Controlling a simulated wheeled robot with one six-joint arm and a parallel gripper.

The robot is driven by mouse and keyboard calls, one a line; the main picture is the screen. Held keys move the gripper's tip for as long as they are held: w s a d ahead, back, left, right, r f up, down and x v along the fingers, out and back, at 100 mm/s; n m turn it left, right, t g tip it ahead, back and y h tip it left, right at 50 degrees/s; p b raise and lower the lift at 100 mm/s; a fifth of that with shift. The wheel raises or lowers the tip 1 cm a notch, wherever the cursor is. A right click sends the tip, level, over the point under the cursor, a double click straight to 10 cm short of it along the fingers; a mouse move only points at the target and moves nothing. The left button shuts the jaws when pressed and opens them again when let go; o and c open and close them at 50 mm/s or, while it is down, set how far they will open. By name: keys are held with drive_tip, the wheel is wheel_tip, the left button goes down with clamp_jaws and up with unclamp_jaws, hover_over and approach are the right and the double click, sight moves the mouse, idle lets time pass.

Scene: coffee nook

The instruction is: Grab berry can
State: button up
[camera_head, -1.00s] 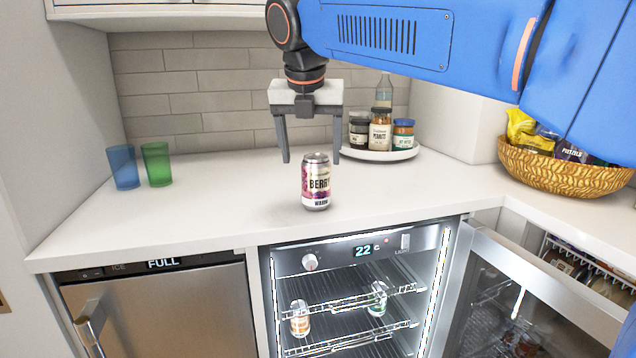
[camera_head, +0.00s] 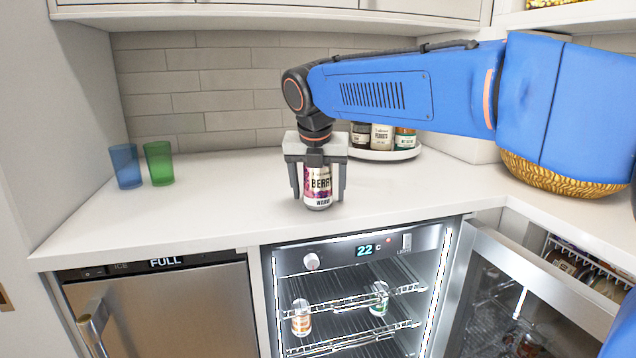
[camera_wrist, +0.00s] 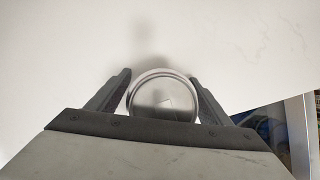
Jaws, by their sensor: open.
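The berry can (camera_head: 318,184) stands upright on the white counter (camera_head: 230,205), near its front edge above the open fridge. My gripper (camera_head: 318,193) points straight down over it. Its two fingers are open, one on the left and one on the right of the can. In the wrist view the can's round silver top (camera_wrist: 163,96) sits between the open fingers (camera_wrist: 162,92). A small gap shows at the left finger; the right finger is very close to the can, and I cannot tell if it touches.
Blue (camera_head: 126,166) and green (camera_head: 159,163) cups stand at the left. A white round tray (camera_head: 372,154) with jars is behind on the right. A wicker basket (camera_head: 560,180) is at the far right. The fridge door (camera_head: 540,290) stands open below; cans sit on the fridge racks.

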drive_tip(key=shift+f, duration=0.15)
drive_tip(key=c, duration=1.5)
drive_tip(key=shift+o, duration=0.2)
